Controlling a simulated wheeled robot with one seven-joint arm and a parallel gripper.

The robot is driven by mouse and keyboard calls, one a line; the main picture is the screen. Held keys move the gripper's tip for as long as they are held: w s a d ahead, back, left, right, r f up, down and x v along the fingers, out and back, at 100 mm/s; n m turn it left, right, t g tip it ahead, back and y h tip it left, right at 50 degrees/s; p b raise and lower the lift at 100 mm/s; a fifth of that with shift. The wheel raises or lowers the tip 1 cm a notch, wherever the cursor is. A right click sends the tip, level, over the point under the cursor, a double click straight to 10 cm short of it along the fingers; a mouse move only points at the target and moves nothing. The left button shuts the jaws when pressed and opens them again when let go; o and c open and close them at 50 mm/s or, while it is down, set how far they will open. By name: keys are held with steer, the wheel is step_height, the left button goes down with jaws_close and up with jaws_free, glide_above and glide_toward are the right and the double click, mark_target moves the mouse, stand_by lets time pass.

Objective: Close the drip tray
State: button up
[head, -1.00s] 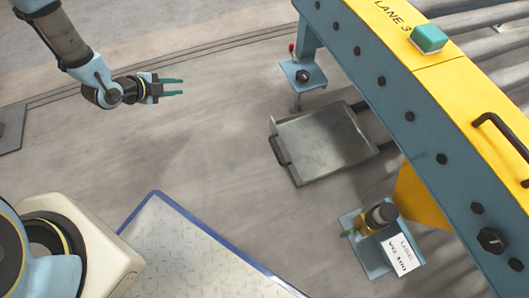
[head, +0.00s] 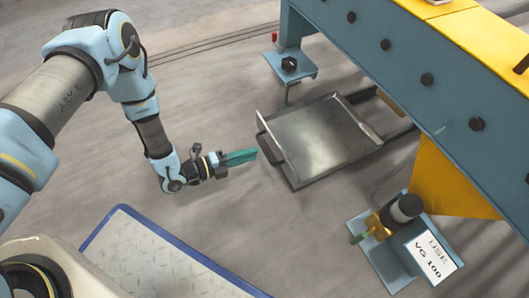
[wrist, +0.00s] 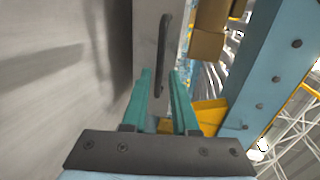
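The drip tray (head: 325,140) is a shallow grey metal pan. It sticks out on rails from beneath the blue and yellow conveyor frame, with a gap between it and the frame. Its dark bar handle (head: 269,150) is on the left edge, facing my gripper. My gripper (head: 255,155) has teal fingers pointing at the handle, with the tips just short of it in the head view. Contact with the tray is not visible.
The conveyor frame (head: 385,45) runs along the right. A blue bracket with a black knob (head: 289,64) is above the tray. A valve (head: 403,209) and a "USE VG 100" sign (head: 431,262) are below right. A blue-edged plate (head: 150,255) is at the bottom. Bare floor surrounds my gripper.

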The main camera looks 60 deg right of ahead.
mark_target(264, 149)
steer(key=shift+b+x, duration=0.85)
steer(key=shift+x, duration=1.95)
steer(key=shift+c, duration=0.3)
jaws_close()
steer(key=shift+w, duration=0.1)
